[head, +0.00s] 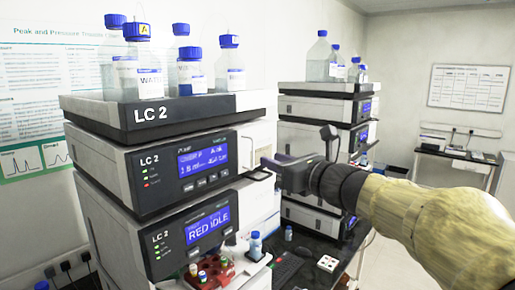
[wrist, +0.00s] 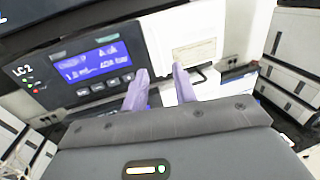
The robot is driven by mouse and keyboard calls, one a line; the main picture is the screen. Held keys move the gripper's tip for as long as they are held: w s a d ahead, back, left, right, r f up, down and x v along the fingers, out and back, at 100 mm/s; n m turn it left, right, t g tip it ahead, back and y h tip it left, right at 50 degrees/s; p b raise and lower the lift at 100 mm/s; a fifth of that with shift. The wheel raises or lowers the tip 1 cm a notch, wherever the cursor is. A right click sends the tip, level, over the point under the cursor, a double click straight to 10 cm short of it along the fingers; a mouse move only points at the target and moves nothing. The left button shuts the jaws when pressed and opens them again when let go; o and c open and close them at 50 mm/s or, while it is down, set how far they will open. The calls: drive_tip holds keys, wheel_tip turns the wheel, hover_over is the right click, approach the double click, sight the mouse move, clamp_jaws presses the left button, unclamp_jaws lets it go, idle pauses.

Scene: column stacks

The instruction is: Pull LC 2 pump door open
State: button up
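The LC 2 pump module (head: 150,180) is the upper unit of the near stack, with a lit blue display (head: 203,160). Its pale door (head: 262,134) is at the right of the front. In the wrist view the door (wrist: 190,28) is a white panel with a small label. I cannot tell whether it is fully shut. A dark handle (wrist: 207,78) shows low on the door, just right of the right finger. My gripper (head: 268,164) is at the door's lower part. In the wrist view its purple fingers (wrist: 160,72) are apart, with nothing visible between them.
A tray (head: 165,112) with several blue-capped bottles tops the stack. A second unit reading RED IDLE (head: 207,222) is below. Small vials and a red rack (head: 212,272) stand low in front. Another instrument stack (head: 322,105) stands behind my gripper.

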drive_tip(key=p+x, duration=0.2)
drive_tip(key=x, duration=0.5)
clamp_jaws()
